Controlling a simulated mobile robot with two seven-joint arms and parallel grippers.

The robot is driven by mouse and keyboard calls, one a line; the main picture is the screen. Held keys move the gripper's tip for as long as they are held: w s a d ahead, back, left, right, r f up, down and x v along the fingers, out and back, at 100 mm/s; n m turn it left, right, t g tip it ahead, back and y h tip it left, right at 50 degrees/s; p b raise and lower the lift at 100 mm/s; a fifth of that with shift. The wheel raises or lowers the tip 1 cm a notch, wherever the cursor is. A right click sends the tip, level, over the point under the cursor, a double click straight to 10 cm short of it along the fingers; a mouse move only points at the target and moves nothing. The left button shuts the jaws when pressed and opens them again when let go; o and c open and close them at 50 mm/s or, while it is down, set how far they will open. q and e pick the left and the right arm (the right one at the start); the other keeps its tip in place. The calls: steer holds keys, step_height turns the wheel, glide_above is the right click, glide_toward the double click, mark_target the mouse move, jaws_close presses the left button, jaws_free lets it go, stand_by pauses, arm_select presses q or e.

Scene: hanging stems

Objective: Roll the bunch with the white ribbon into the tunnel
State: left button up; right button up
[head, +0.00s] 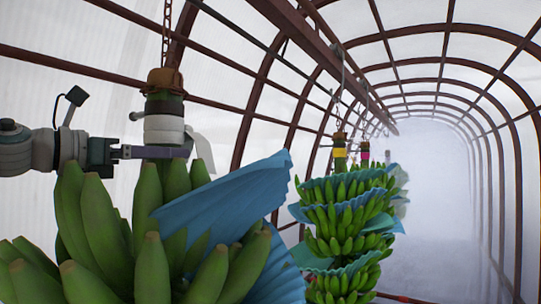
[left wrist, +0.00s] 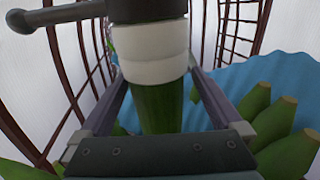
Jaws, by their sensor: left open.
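The bunch with the white ribbon (head: 163,128) hangs at the near left, green bananas (head: 95,225) below and a blue sheet (head: 225,200) on its right side. A chain (head: 167,40) and a rusty cap hold its stem upright. My left gripper (head: 172,152) is open, level with the stem just below the ribbon. In the left wrist view the green stem (left wrist: 162,108) stands between the two parted fingers, with the white ribbon (left wrist: 153,68) above. The tunnel (head: 440,190) of arched brown ribs runs away to the right into white haze. My right gripper is not in view.
A bunch with a yellow ribbon (head: 339,153) hangs further along, layered with blue sheets. A bunch with a pink ribbon (head: 364,155) is close behind it, mostly hidden. An overhead rail (head: 310,42) runs along the tunnel. The tunnel's right side looks clear.

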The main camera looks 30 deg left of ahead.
arm_select(q)
steer(key=shift+s+a+f+b, duration=0.25)
steer(key=shift+s+b, duration=0.3)
steer(key=shift+s, duration=0.05)
steer(key=b, duration=0.4)
glide_above(108, 198)
steer(key=shift+s+d+r, duration=0.15)
steer(key=shift+d, duration=0.05)
steer(key=shift+s+a+r, duration=0.1)
steer(key=shift+s+a, duration=0.1)
steer(key=shift+s, duration=0.5)
